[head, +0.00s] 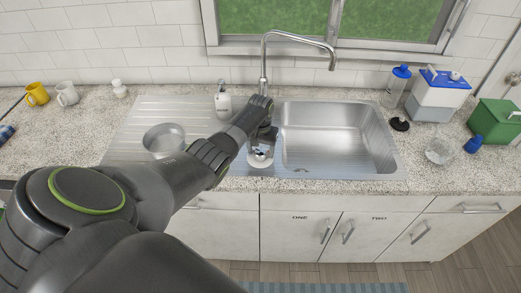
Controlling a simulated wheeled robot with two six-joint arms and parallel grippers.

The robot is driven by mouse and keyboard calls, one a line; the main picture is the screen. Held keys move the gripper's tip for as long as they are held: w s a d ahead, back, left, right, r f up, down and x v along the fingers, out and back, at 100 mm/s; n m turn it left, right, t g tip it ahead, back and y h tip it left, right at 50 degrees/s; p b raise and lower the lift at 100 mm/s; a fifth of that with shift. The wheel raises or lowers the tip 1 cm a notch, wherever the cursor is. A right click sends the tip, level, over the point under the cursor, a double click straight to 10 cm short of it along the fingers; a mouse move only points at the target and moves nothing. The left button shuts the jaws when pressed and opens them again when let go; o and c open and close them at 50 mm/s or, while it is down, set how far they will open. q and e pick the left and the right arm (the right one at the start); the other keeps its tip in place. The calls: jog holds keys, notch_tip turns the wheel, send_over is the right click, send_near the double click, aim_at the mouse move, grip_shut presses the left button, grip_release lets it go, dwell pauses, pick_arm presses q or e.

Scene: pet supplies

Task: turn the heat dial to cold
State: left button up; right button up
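My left arm reaches from the lower left, and my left gripper (262,147) is over the left side of the sink, pointing down. Directly beneath it is a small round white piece (260,161) with dark marks, partly covered by the gripper. It may be the heat dial, but its markings are too small to read. I cannot tell whether the fingers are open or shut, or touch it. The faucet (263,68) rises behind the gripper, its base partly hidden. My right gripper is not in view.
The sink basin (335,140) is empty. A metal bowl (164,139) sits on the drainboard, with a white bottle (223,102) behind. Mugs (67,94) stand far left. A blue-and-white container (438,96), a green box (494,122) and a clear glass (439,151) stand right.

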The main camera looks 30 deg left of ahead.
aim_at(261, 151)
pick_arm(q)
notch_tip(261, 151, up, 17)
jog(key=b, duration=0.2)
jog(key=shift+r, duration=0.2)
dwell(0.5)
